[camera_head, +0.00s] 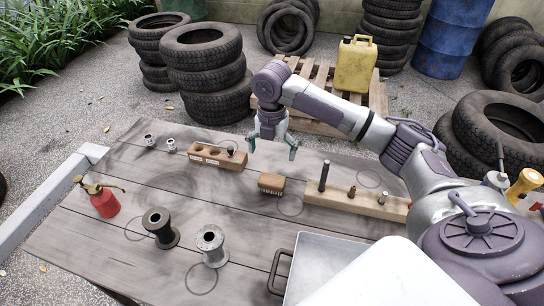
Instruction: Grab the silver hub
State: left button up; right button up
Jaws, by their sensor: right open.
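The silver hub (210,243) is a light grey flanged spool standing upright at the front of the wooden table. A similar dark hub (159,226) stands to its left. My right gripper (272,150) points down with its fingers spread and nothing between them. It is over the back part of the table, well behind and to the right of the silver hub. My left gripper is not in view.
A wooden block with holes (217,155), a small brown block (271,183) and a wooden strip with pegs (350,199) are on the table (115,185). A red oil can (104,203) is left; a metal tray (325,256) is right of the hub.

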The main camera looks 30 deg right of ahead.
aim_at(210, 239)
jog(key=k+j, duration=1.55)
jog(key=k, duration=0.15)
